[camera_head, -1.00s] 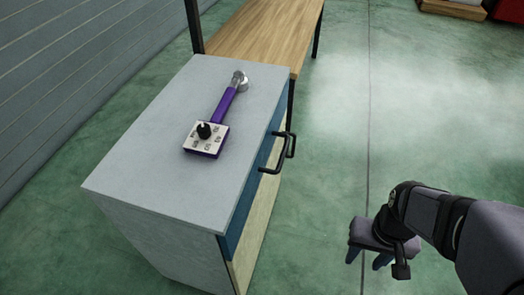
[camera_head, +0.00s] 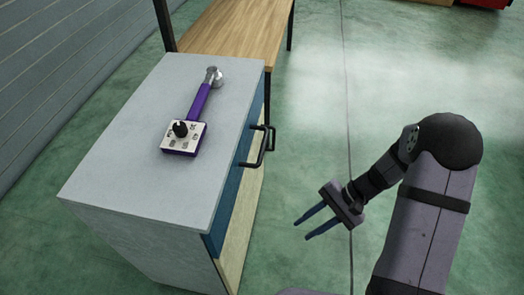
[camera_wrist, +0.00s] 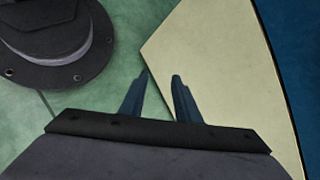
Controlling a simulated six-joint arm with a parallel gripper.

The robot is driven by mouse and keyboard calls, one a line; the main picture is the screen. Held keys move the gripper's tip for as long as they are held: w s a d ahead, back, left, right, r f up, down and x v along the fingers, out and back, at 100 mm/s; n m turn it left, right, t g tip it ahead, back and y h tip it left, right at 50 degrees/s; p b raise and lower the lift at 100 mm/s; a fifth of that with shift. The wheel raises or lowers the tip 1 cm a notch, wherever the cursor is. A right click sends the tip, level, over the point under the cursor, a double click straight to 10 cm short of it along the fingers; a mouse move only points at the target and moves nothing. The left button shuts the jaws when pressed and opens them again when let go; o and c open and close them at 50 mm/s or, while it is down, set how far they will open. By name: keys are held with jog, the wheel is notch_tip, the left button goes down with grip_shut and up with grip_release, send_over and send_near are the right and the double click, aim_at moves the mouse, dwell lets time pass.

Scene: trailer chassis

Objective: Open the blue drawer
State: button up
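The blue drawer (camera_head: 228,205) is the upper front of the grey-topped cabinet, seen edge-on in the head view. Its front lies flush with the cabinet. It also shows as a dark blue strip at the right of the wrist view (camera_wrist: 296,50). Its black bar handle (camera_head: 262,148) sticks out to the right. My gripper (camera_head: 304,230) is to the right of the cabinet, apart from the drawer and handle. Its two blue fingers are spread, with nothing between them, in the wrist view too (camera_wrist: 160,80). The handle does not show in the wrist view.
A cream lower front (camera_wrist: 215,55) lies below the blue drawer. On the cabinet top (camera_head: 110,165) lies a purple-handled tool with a dial box (camera_head: 184,138). A wooden bench (camera_head: 232,35) stands behind. The green floor right of the cabinet is open.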

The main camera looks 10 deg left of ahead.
jog(key=w+a+r+n+t+y, duration=0.1)
jog(key=w+a+r+t+y, duration=0.3)
jog(key=w+r, duration=0.4)
jog(key=n+y, duration=0.4)
jog(key=n, duration=0.1)
send_near(262, 150)
jog(key=shift+f+x, duration=0.35)
jog(key=shift+x, duration=1.5)
jog(key=shift+b+x, duration=0.6)
jog(key=shift+x, duration=2.6)
grip_shut()
